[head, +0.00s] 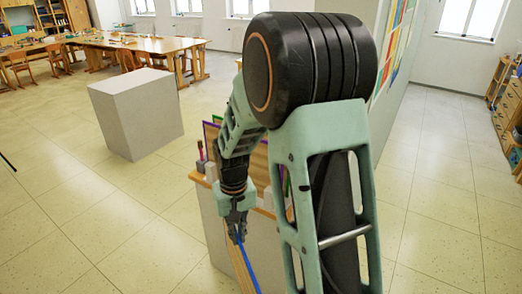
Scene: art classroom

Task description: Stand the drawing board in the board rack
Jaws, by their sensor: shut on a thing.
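My gripper (237,238) points down at the lower middle of the head view, in front of a grey cabinet. It is shut on the drawing board (248,270), a wooden board with a blue edge. The board runs down out of the bottom of the picture, so its lower part is not seen. Behind my arm, boards with a purple edge (209,132) and a green edge (286,186) stand upright on the cabinet top. The board rack itself is mostly hidden by my arm, and I cannot make out its slots.
The grey cabinet (209,222) has a wooden top (202,181) with a cup of brushes (200,157) at its left end. A grey block (138,112) stands on the floor behind. Long tables (160,45) are at the back left. Floor is clear on both sides.

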